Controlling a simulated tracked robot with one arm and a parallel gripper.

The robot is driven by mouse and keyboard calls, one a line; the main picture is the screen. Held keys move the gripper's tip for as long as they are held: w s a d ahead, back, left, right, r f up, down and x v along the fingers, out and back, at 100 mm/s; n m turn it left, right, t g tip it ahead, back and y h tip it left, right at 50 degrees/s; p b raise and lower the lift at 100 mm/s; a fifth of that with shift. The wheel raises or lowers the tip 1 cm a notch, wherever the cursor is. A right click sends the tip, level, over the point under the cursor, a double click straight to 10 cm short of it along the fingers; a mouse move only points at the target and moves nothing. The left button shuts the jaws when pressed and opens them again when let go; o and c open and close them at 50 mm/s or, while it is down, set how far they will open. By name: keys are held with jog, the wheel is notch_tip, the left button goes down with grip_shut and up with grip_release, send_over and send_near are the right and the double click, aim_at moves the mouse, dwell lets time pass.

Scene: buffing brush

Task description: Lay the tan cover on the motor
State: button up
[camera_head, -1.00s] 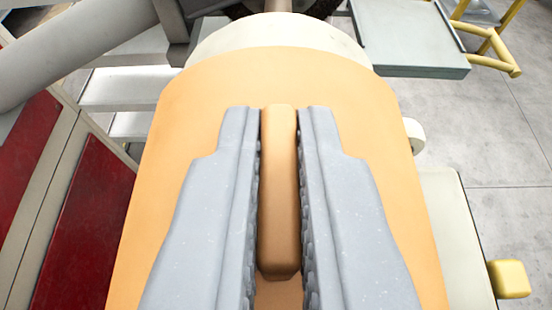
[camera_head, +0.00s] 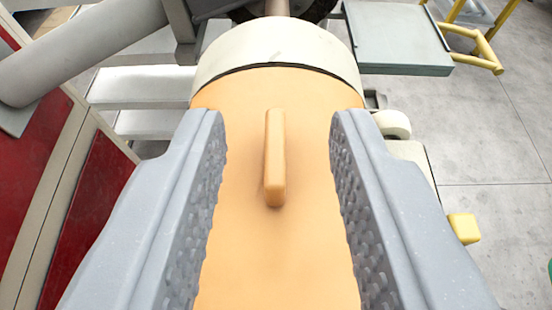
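The tan cover (camera_head: 245,240) is a curved shell with a raised tan handle (camera_head: 275,160) along its top. It lies over the motor, whose cream end (camera_head: 278,50) shows just beyond the cover's far edge. A thin dark line runs between the cover's edge and the cream part. My gripper (camera_head: 276,135) is open, with one grey finger on each side of the handle and clear space between. Neither finger touches the handle. The cover's near end is out of the picture, and the rest of the motor is hidden under it.
A shaft (camera_head: 277,8) leads from the motor's far end towards a dark round part. A grey pipe (camera_head: 80,55) and red panels (camera_head: 85,225) are at left. A grey-green plate (camera_head: 395,40), yellow rails (camera_head: 480,45) and a yellow block (camera_head: 464,228) are at right, with open floor beyond.

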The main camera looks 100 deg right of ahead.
jog(key=v, duration=0.8)
jog(key=shift+b, duration=0.45)
